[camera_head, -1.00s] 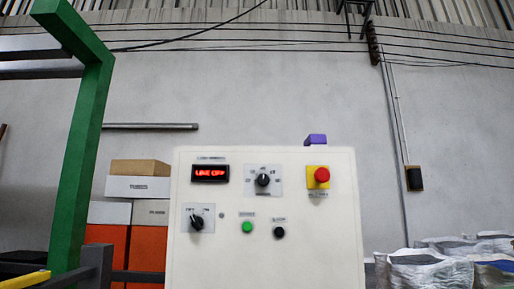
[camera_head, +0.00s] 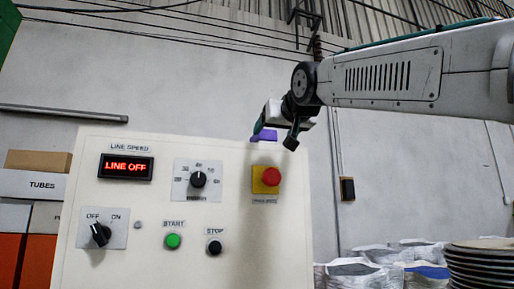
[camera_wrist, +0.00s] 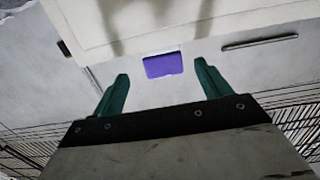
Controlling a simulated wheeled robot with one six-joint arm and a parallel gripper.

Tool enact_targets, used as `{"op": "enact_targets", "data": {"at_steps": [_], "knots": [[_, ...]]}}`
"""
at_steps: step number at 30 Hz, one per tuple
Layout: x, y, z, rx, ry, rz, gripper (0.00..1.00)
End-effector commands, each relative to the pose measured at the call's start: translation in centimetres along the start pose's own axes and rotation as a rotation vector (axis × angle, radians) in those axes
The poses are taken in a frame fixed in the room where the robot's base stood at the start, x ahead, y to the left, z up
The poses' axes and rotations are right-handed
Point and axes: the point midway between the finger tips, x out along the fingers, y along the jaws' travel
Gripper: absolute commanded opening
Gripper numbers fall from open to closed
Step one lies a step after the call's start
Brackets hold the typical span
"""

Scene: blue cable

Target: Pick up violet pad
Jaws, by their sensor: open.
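The violet pad (camera_head: 264,136) sits on the top edge of the white control panel, toward its right end. In the wrist view the pad (camera_wrist: 163,65) shows as a violet block against the panel's edge, between and beyond the two green fingers. My gripper (camera_wrist: 163,80) is open and empty, with a finger to each side of the pad in the picture. In the head view my gripper (camera_head: 272,132) is right by the pad and partly covers it. I cannot tell whether a finger touches the pad.
The white control panel (camera_head: 120,255) carries a red emergency button (camera_head: 271,176), knobs, and a display reading LINE OFF. Boxes (camera_head: 30,185) stand at the left. White sacks (camera_head: 375,270) and a stack of dark round plates (camera_head: 485,268) stand at the right.

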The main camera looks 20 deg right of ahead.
Motion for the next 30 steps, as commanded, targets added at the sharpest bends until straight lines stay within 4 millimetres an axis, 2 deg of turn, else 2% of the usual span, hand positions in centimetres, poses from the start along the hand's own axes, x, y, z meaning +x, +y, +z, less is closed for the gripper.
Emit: {"op": "enact_targets", "data": {"at_steps": [3, 18, 27, 28, 30], "knots": [[0.8, -0.2, -0.9, 0.001, 0.020, -0.003, 0.76], [7.2, -0.9, -1.2, 0.001, 0.017, -0.008, 0.76], [7.6, -0.7, -1.3, 0.000, 0.018, -0.006, 0.76], [7.6, -0.7, -1.3, 0.000, 0.018, -0.006, 0.71], [7.6, -0.7, -1.3, 0.000, 0.018, -0.006, 0.51]]}}
